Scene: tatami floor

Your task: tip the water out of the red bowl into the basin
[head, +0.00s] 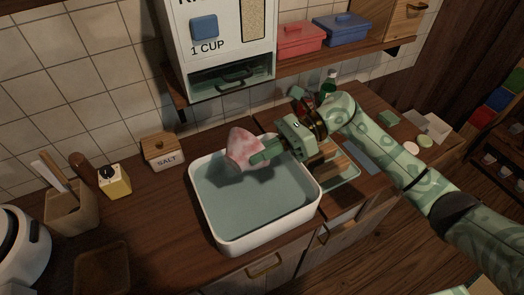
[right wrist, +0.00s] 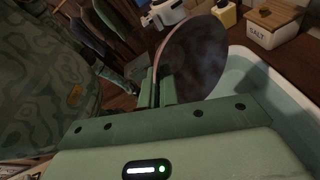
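The red bowl (head: 243,147), mottled red and pale pink, is held above the back part of the basin. It is tipped well over on its side. In the right wrist view the bowl (right wrist: 192,58) shows a dark reddish round face with a thin pale rim. My right gripper (head: 264,152) is shut on the bowl's edge; its fingers also show in the right wrist view (right wrist: 160,88). The white basin (head: 262,238) stands on the counter with a grey-green inside. I cannot make out any water stream. My left gripper is not in view.
A salt box (head: 163,151), a yellow container (head: 114,180) and a utensil holder (head: 72,208) stand left of the basin. A rice dispenser (head: 225,45) is behind, beside a shelf with red (head: 300,39) and blue boxes (head: 340,29). A wooden board (head: 340,172) lies right of the basin.

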